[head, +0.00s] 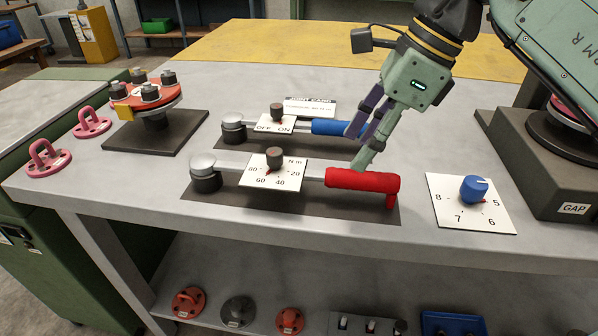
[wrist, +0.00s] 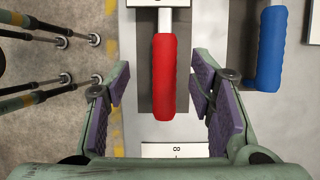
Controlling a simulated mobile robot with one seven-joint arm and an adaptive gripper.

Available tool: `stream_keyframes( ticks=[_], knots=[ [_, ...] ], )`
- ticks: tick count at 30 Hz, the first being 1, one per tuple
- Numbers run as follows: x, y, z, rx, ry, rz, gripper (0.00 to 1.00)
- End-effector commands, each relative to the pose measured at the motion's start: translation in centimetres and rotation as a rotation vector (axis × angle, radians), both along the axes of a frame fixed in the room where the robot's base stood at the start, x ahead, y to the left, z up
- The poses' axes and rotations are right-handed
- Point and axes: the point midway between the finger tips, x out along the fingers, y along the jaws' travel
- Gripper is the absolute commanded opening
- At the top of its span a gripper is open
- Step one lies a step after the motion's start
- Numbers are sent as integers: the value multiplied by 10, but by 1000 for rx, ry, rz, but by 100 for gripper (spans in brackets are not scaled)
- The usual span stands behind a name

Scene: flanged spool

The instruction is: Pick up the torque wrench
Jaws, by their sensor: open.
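The torque wrench lies on a dark mat on the bench, with a red handle (head: 362,180), a square dial plate marked N m (head: 272,170) and a round head (head: 205,172) at the left. My gripper (head: 366,143) is open and empty at the red handle, pointing down. In the wrist view the red handle (wrist: 164,78) lies between the open fingers, with a gap on both sides. Its near end shows between them. I cannot tell how far above the handle the fingertips are. One finger partly hides the blue handle behind.
A similar tool with a blue handle (head: 335,127) and an OFF/ON plate lies just behind. A blue knob on a numbered card (head: 470,204) is at right, beside a GAP block (head: 545,190). A red flanged fixture (head: 145,97) stands at left. The bench front edge is close.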

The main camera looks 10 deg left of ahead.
Motion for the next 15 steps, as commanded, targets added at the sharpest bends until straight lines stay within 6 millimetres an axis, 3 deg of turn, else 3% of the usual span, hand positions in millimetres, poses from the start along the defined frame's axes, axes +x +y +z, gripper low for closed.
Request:
stream_keyframes(
  ticks=[8,15],
  knots=[
    [1,10,-23,2,0,0,49],
    [6,21,-57,2,0,2,49]
  ],
)
